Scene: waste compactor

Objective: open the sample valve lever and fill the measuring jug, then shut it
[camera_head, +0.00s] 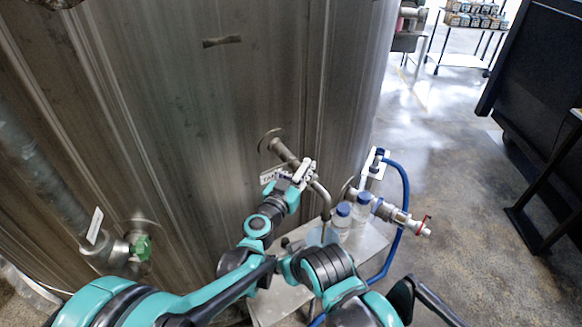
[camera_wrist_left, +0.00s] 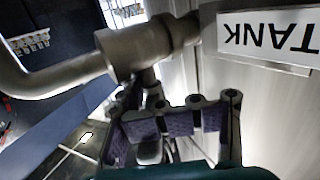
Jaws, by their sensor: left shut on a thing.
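The sample valve (camera_head: 286,154) sticks out of the tank wall, and its bent spout (camera_head: 323,198) points down. My left gripper (camera_head: 303,172) is at this valve, shut on the lever. In the left wrist view, the fingers with purple pads (camera_wrist_left: 165,122) close around the lever just below the valve body (camera_wrist_left: 135,50); the lever stem (camera_wrist_left: 151,80) shows, and the fingers hide most of the rest. The measuring jug (camera_head: 315,237), clear and bluish, stands under the spout, partly hidden by my arm. Its fill level cannot be told.
A side valve with a red handle (camera_head: 423,226) and a blue hose (camera_head: 404,190) are close by. A TANK label (camera_wrist_left: 268,35) sits beside the valve. Open floor lies right.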

